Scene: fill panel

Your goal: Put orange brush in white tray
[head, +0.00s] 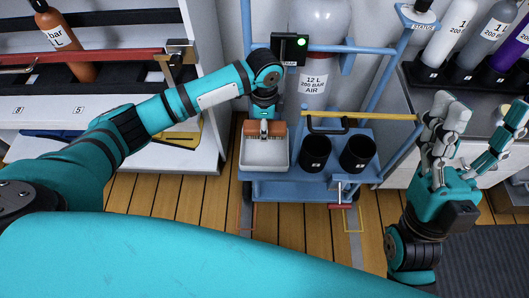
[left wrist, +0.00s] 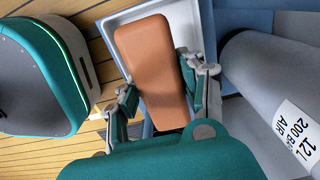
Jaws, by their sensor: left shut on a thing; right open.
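The orange brush (head: 258,128) is a flat orange-brown block. In the left wrist view the brush (left wrist: 148,60) lies between the two fingers of my left gripper (left wrist: 162,88), which is shut on it. The white tray (head: 265,166) is a shallow box on the blue cart. In the head view my left gripper (head: 264,118) points down at the tray's back part, with the brush over it. In the left wrist view the tray's rim (left wrist: 107,24) shows behind the brush; whether they touch cannot be told. My right gripper (head: 477,122) is open and empty at the right.
The blue cart (head: 290,188) also carries two black cups (head: 316,152) beside the tray. A large grey cylinder (head: 318,20) stands behind, with a yellow bar (head: 375,116) to its right. A white shelf with an orange bottle (head: 66,45) is at left. Bottles stand in a rack at right.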

